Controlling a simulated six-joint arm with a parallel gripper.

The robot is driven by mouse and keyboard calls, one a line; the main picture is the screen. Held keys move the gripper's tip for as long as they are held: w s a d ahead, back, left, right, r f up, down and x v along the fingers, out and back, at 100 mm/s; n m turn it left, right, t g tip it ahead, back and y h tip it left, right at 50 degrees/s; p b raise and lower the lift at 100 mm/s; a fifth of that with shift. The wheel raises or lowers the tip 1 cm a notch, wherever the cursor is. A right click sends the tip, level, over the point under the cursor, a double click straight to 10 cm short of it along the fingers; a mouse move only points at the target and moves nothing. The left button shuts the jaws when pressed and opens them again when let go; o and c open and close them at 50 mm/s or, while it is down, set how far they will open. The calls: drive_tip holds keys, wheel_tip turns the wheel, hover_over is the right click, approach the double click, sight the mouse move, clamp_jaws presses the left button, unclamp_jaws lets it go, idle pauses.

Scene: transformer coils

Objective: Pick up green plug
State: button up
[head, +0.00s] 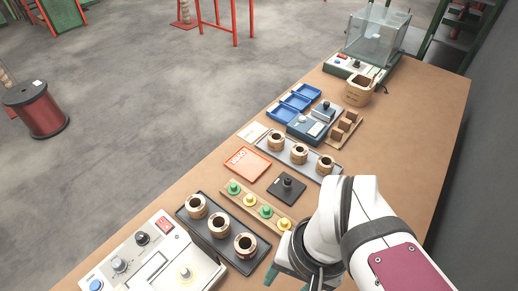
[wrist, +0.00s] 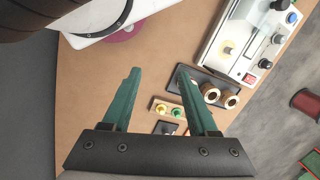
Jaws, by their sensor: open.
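Two green plugs stand upright in a narrow wooden strip (head: 257,207); the far green plug (head: 233,187) is at its far-left end, and the near green plug (head: 266,211) sits between two yellow plugs. In the wrist view, one green plug (wrist: 176,112) and a yellow plug (wrist: 160,108) show between my fingers, beyond them; the right finger hides part of the strip. My gripper (wrist: 157,70) has its teal fingers spread, with nothing between them. In the head view, my gripper (head: 274,275) is low beside the near end of the strip, partly hidden by my wrist.
A black block (head: 287,187), a red card (head: 248,163) and a grey coil tray (head: 286,157) lie on the other side. The right tabletop is clear.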

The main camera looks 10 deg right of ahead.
drive_tip(key=n+h, duration=0.2)
drive_tip(key=n, duration=2.8)
hover_over(266, 208)
drive_tip(key=d, duration=0.1)
wheel_tip(266, 208, down, 5)
drive_tip(key=f, duration=0.9)
drive_tip(key=a+f, duration=0.1)
drive_tip(key=f, duration=0.4)
drive_tip(key=shift+f, duration=0.1)
clamp_jaws()
